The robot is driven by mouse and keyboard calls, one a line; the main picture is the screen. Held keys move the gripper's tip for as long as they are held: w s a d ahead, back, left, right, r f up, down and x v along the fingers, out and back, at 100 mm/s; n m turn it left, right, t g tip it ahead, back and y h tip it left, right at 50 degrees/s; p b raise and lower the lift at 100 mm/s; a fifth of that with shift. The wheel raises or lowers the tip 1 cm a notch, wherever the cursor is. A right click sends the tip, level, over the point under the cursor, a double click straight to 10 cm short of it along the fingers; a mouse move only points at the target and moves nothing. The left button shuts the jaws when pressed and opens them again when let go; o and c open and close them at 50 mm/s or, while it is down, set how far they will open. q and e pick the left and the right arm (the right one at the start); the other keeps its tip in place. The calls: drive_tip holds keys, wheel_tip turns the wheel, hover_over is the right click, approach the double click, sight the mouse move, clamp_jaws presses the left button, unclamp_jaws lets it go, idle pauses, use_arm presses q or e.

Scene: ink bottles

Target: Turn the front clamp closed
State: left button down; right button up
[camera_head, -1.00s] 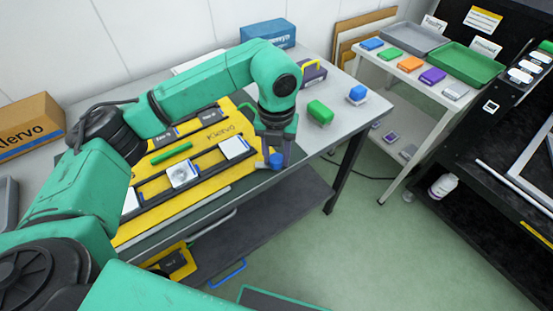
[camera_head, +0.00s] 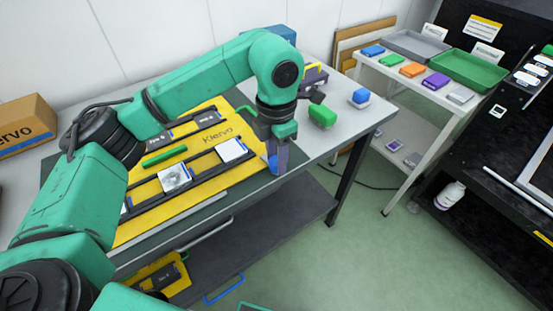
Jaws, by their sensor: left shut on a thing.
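My left gripper (camera_head: 279,160) reaches down at the right front end of the yellow jig board (camera_head: 220,131). Its jaws are shut on a blue knob (camera_head: 272,163), which seems to be the front clamp. The fingers hide part of the knob, so its turned angle cannot be told. A dark rail with a white square plate (camera_head: 231,150) and a grey-white plate (camera_head: 174,178) runs along the board to the left of the gripper. A green bar (camera_head: 165,156) lies behind that rail. My right gripper is not in view.
A green block (camera_head: 322,115) and a blue-and-white block (camera_head: 360,97) stand on the workbench (camera_head: 345,127) right of the gripper. A blue box is partly hidden behind my arm. A side table holds coloured blocks and a green tray (camera_head: 467,71).

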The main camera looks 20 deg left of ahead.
sight(276, 161)
use_arm(q)
drive_tip(key=shift+w+r+m, duration=0.1)
drive_tip(key=shift+r+m, duration=0.05)
drive_tip(key=shift+m, duration=0.35)
drive_tip(key=c, duration=0.6)
unclamp_jaws()
drive_tip(key=shift+o, duration=0.8)
wheel_tip(276, 161, up, 14)
drive_tip(key=p, duration=0.2)
drive_tip(key=shift+r, duration=0.25)
